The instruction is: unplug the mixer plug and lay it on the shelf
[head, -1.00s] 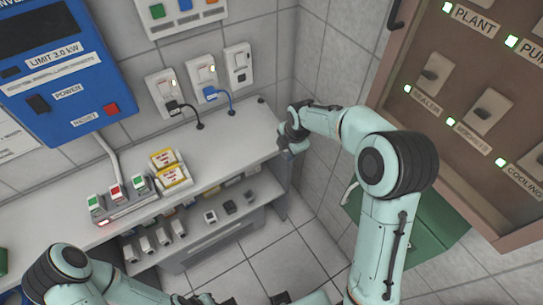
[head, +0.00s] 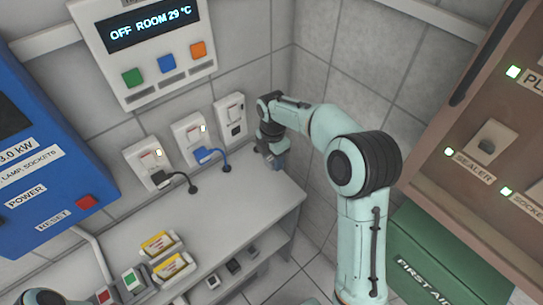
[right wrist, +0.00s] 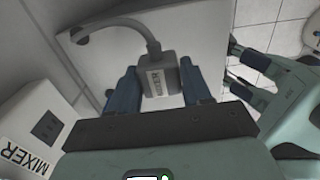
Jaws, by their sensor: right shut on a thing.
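In the head view, my right gripper (head: 275,160) is over the right end of the grey shelf (head: 230,205), right of the white mixer socket. Whether the plug touches the shelf cannot be told.
Two sockets to the left hold a black plug (head: 160,178) and a blue plug (head: 205,155), with cords running to the shelf. Yellow-and-white packets (head: 170,265) stand further left. A tiled side wall (head: 340,95) is close on the right. The shelf's middle is clear.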

